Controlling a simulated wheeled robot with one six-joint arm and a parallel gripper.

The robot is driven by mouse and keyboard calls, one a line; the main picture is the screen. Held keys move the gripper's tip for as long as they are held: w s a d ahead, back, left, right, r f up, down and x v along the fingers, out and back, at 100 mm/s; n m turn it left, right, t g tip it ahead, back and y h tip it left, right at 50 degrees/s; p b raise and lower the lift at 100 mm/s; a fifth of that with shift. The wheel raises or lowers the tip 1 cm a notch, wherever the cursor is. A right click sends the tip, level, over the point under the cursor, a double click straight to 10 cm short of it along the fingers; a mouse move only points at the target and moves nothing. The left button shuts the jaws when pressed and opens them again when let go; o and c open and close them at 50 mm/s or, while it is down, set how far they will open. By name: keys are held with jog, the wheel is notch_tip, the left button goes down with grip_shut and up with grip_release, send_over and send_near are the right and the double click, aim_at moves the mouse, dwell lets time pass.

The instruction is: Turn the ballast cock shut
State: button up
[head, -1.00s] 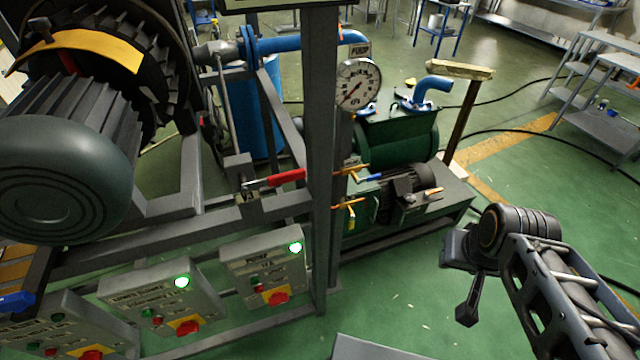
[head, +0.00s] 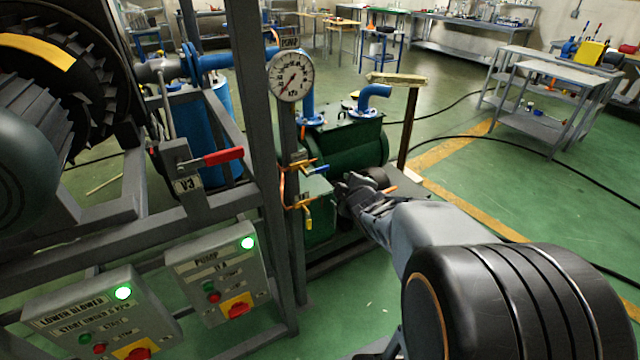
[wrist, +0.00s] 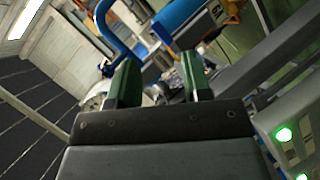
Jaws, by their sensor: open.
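Two small cocks sit on the copper piping by the post in the head view. One has a blue handle (head: 318,170), the other a yellow handle (head: 308,220) hanging down below it. A small orange lever (head: 389,189) shows on the green pump beyond my gripper. No label tells me which is the ballast cock. My gripper (head: 346,184) is just right of the two cocks in the picture, and I see no contact. The wrist view shows its two green fingers (wrist: 160,78) apart, with nothing clearly between them.
A gauge (head: 290,77) is by the grey post (head: 262,130). A red-handled valve marked V3 (head: 215,158) is to the left. Lit control boxes (head: 215,265) stand low in front. The green pump (head: 350,145) is behind; open floor (head: 480,185) lies right.

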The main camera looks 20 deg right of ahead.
aim_at(323, 170)
jog(key=w+f+n+t+y+b, duration=0.1)
jog(key=w+n, duration=0.2)
jog(key=w, duration=0.2)
jog(key=w+f+n+t+y+b, duration=0.1)
jog(key=w+n+t+y, duration=0.1)
jog(key=w+n, duration=0.1)
jog(key=w+f+n+t+y+b, duration=0.1)
jog(key=w+n, duration=0.1)
jog(key=w, duration=0.4)
jog(key=shift+w+a+f+n+t, duration=0.2)
jog(key=shift+w+f+n+t, duration=0.1)
jog(key=shift+f+n+t, duration=0.1)
grip_shut()
dwell(0.4)
